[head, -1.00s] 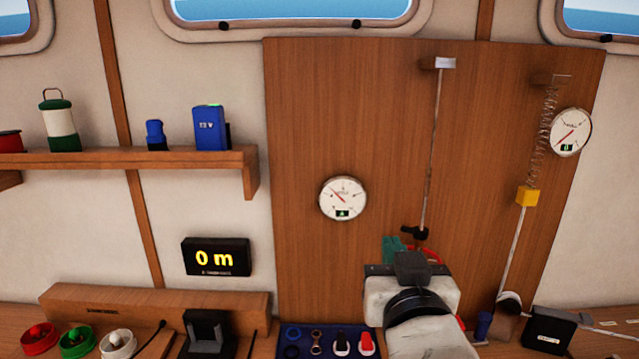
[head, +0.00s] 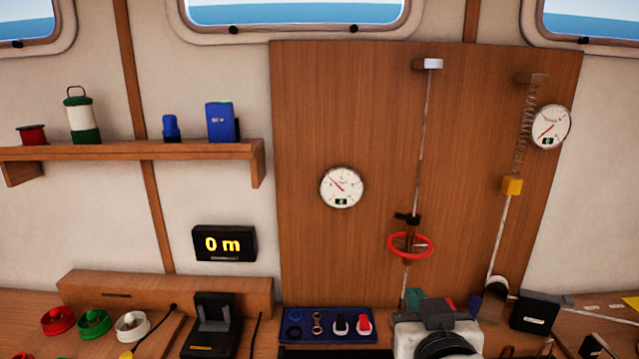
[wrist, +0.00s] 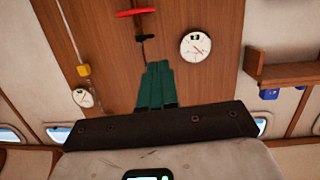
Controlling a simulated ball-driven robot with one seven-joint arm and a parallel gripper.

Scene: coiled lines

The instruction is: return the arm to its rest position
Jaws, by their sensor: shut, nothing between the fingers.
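My gripper (head: 414,297) is at the lower right of the head view, low in front of the wooden board (head: 385,130). My pale arm shows below it. In the wrist view its two green fingers (wrist: 158,68) are together with nothing between them. The ring also shows at the top of the wrist view (wrist: 136,12), apart from the fingers.
A blue tray (head: 375,312) with small fittings lies left of my gripper. A black box (head: 534,311) stands to its right. A round gauge (head: 342,188) and a spring with a yellow block (head: 512,185) are on the board. Coloured spools (head: 94,321) lie at the lower left.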

